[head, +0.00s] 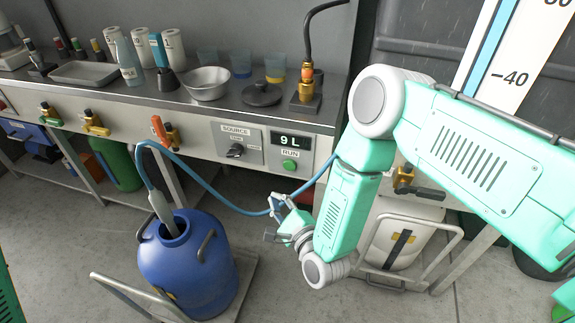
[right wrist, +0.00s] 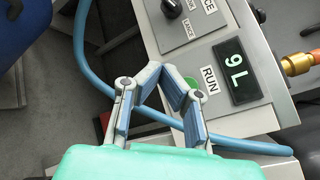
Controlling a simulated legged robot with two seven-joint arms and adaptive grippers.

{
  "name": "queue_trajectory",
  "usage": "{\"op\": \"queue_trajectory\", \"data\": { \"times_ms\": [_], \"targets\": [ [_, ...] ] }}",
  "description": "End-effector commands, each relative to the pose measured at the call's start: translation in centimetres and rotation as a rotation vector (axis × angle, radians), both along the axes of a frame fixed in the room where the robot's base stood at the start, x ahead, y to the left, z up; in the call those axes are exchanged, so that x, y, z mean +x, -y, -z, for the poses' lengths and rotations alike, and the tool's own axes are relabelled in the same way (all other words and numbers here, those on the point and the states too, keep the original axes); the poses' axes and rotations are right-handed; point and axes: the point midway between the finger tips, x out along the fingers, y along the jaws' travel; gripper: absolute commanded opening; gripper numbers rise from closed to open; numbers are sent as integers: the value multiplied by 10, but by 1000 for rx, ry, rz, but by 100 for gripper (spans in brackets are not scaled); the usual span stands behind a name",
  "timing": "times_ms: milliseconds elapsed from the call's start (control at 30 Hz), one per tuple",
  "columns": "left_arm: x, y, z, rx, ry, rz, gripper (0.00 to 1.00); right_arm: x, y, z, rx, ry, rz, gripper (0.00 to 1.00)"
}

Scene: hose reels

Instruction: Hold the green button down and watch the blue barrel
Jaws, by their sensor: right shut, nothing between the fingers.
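The round green button (head: 290,165) is on the grey RUN panel below a display reading 9 L. In the right wrist view the green button (right wrist: 190,82) is partly hidden behind a finger. My right gripper (head: 274,206) is shut and empty, in front of and below the panel. In the right wrist view its fingers (right wrist: 162,70) appear close to the button; contact cannot be told. The blue barrel (head: 190,270) stands upright on a low trolley, with a hose nozzle (head: 160,207) in its open neck. My left gripper is not in view.
A blue hose (head: 205,184) loops from the barrel nozzle past my right gripper to the bench. A SOURCE knob (head: 236,151) is left of the button. Bottles and bowls stand on the bench top. A white container (head: 400,240) stands behind my right arm.

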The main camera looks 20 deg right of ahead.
Motion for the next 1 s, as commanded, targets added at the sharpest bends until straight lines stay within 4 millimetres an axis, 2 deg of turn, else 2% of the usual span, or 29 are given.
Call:
{"op": "queue_trajectory", "data": {
  "times_ms": [233, 700, 1000],
  "targets": [
    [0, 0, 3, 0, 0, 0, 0, 8, 5, 1, -4, 1, 0, 0],
    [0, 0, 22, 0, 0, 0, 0, 59, 40, 2, -2, 0, 2, 0],
    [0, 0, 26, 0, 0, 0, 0, 73, 49, 0, -3, 0, -1, 0]
  ]
}}
